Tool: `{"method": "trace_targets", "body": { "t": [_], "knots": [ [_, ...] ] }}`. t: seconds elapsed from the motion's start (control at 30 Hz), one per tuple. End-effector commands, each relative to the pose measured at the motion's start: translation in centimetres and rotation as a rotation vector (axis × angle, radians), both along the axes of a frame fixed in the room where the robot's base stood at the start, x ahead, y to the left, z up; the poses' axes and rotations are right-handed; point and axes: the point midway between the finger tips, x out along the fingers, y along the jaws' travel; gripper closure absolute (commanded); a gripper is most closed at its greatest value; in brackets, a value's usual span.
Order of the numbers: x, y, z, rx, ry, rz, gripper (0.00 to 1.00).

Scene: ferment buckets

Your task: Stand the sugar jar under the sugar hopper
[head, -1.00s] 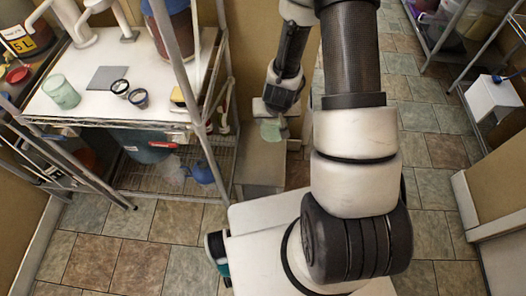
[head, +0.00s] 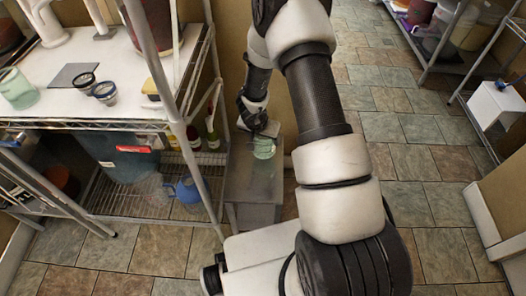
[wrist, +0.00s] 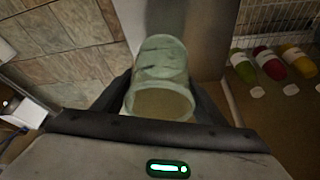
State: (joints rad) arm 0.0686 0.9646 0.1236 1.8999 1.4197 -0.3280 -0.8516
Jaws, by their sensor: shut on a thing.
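My gripper (head: 258,130) is shut on a pale green glass jar (head: 264,149). The jar also shows between the dark fingers in the wrist view (wrist: 163,60), with its round mouth toward the camera and a brownish tone inside. In the head view the jar appears over or at a grey metal stand (head: 252,180); I cannot tell whether it touches it. A similar green jar (head: 18,92) stands on the white tabletop at the left. I cannot make out for sure which thing is the sugar hopper.
A wire-shelf table (head: 150,130) stands left, with its post close to the stand. Two small dark-rimmed cups (head: 104,92) and a grey square (head: 73,75) lie on top. A blue jug (head: 187,190) and bottles (head: 212,136) are lower.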

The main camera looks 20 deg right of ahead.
Motion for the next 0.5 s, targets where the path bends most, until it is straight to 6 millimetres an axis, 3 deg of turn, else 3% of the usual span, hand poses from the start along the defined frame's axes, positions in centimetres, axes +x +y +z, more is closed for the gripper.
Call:
{"method": "trace_targets", "body": {
  "t": [0.27, 0.5],
  "knots": [
    [0.0, 0.0, -4.5, -0.001, 0.001, 0.000, 0.65],
    [0.1, 0.0, -4.5, -0.001, -0.002, 0.000, 0.65]
  ]
}}
